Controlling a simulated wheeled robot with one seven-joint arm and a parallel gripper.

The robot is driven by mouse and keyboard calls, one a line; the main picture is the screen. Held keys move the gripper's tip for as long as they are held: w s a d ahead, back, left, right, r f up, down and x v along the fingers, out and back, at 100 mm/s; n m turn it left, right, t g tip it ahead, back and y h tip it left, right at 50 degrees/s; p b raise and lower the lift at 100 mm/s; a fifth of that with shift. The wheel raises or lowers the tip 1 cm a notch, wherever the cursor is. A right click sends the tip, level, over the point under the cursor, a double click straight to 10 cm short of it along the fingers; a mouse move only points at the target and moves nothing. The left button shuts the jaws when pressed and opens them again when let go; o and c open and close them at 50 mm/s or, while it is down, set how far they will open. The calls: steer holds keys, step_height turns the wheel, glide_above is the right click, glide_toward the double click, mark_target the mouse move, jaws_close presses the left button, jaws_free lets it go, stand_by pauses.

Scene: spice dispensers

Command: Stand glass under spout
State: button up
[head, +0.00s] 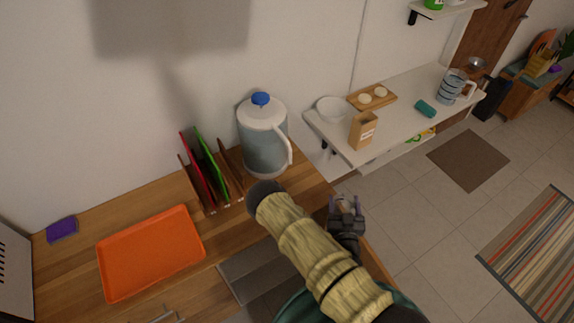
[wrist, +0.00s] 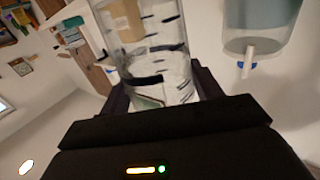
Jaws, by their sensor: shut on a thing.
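The glass (wrist: 150,50) is clear with dark bands and fills the middle of the wrist view. My gripper (wrist: 155,95) is shut on it, one dark finger on each side. In the head view my gripper (head: 346,206) is over the counter's right edge, to the right of and nearer than the dispenser; the glass is hard to make out there. The dispenser (head: 263,140) is a large clear jug with a white top and blue cap on the wooden counter. In the wrist view its spout (wrist: 248,62), white with a blue part, is right of the glass and apart from it.
A rack with red and green boards (head: 207,170) stands left of the dispenser. An orange tray (head: 150,255) lies on the counter (head: 85,225). A white shelf table (head: 405,125) behind holds a bowl, a carton and a banded jug (head: 452,88).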

steer(key=shift+a, duration=0.1)
steer(key=w+a+n+g+y+b, duration=0.1)
steer(key=w+a+n+y+b, duration=0.1)
steer(key=a, duration=0.4)
steer(key=w+a+r+n+g+y+b, duration=0.1)
steer(key=w+a+n+y+b, duration=0.1)
steer(key=w+a, duration=0.4)
steer(key=w+a+n+g+y+b, duration=0.1)
steer(key=w+a+n+y+b, duration=0.1)
steer(key=w+a+y+b, duration=0.1)
steer(key=shift+w+a+r+n+y+b, duration=0.2)
steer(key=shift+w+a+y, duration=0.25)
steer(key=shift+a+y, duration=0.3)
steer(key=shift+w+a+r+n+y+b, duration=0.2)
steer(key=shift+w+a+y, duration=0.25)
steer(key=shift+a+y, duration=0.25)
steer(key=shift+d, duration=0.2)
steer(key=shift+s+a+f+b, duration=0.1)
steer(key=shift+f+b, duration=2.75)
steer(key=shift+f, duration=0.55)
steer(key=shift+f, duration=0.15)
